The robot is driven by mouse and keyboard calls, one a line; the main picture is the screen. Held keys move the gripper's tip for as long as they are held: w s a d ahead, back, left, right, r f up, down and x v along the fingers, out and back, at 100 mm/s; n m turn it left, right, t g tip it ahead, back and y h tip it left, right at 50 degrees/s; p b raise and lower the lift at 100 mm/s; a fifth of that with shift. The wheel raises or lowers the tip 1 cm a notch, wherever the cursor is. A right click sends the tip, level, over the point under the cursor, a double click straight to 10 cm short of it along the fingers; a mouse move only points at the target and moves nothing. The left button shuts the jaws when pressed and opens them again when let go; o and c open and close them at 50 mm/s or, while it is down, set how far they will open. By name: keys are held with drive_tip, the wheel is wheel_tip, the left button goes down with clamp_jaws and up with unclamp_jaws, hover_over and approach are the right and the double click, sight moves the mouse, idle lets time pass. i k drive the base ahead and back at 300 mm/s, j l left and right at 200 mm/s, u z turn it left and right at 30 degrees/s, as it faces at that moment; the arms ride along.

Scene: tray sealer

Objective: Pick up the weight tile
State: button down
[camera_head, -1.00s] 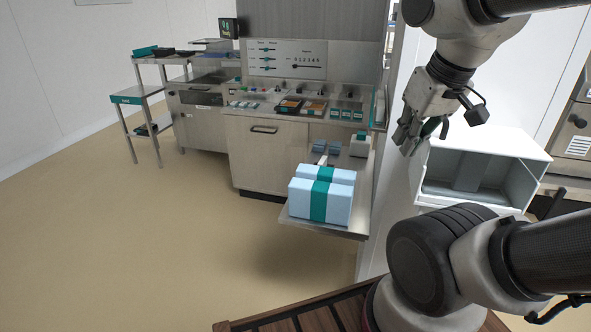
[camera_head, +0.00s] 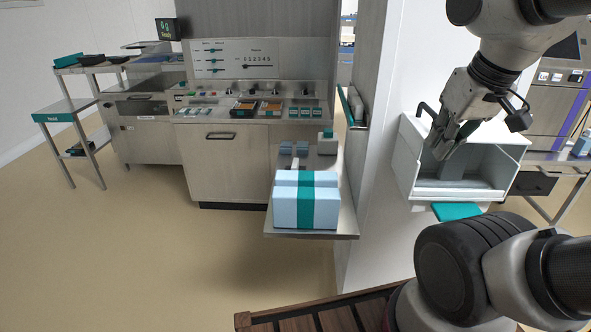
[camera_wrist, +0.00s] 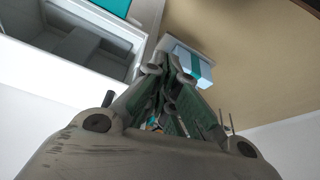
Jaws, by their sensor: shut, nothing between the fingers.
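My gripper (camera_head: 441,150) is shut and empty. In the head view it hangs at the right, in front of the white open-fronted box on the wall. In the wrist view its fingers (camera_wrist: 170,68) are together, with nothing between them. I cannot make out which thing is the weight tile. Small teal-and-white pieces (camera_head: 305,112) and small blue-grey blocks (camera_head: 293,147) are visible on the counter and the shelf, too small to identify. My gripper is well apart from them.
Light-blue packs with a teal band (camera_head: 307,208) sit on the low shelf (camera_head: 347,222). The white box (camera_head: 405,165) is close to my gripper. A control counter (camera_head: 225,160) stands behind; a steel side table (camera_head: 65,107) is at left. Open floor lies between.

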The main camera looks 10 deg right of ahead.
sight(294, 166)
drive_tip(key=i+j+u, duration=0.15)
drive_tip(key=j+u, duration=0.3)
drive_tip(key=i+j+u, duration=0.2)
drive_tip(key=u, duration=0.2)
drive_tip(key=i+j+u, duration=0.25)
drive_tip(key=u, duration=0.2)
drive_tip(key=i+j+u, duration=0.1)
drive_tip(key=i+u, duration=0.15)
drive_tip(key=u, duration=0.2)
drive_tip(key=i+j, duration=0.1)
drive_tip(key=i, duration=0.3)
drive_tip(key=i+j+z, duration=0.1)
drive_tip(key=i, duration=0.25)
drive_tip(key=i+z, duration=0.2)
drive_tip(key=z, duration=0.2)
drive_tip(key=i+z, duration=0.2)
drive_tip(key=z, duration=0.15)
drive_tip(key=i+j+z, duration=0.15)
drive_tip(key=z, duration=0.25)
drive_tip(key=i+z, duration=0.25)
drive_tip(key=z, duration=0.2)
drive_tip(key=i+z, duration=0.2)
drive_tip(key=z, duration=0.25)
drive_tip(key=i+j+z, duration=0.2)
drive_tip(key=z, duration=0.25)
drive_tip(key=i+j+z, duration=0.2)
drive_tip(key=z, duration=0.25)
drive_tip(key=i+j+z, duration=0.15)
drive_tip(key=j+z, duration=0.3)
drive_tip(key=l, duration=0.15)
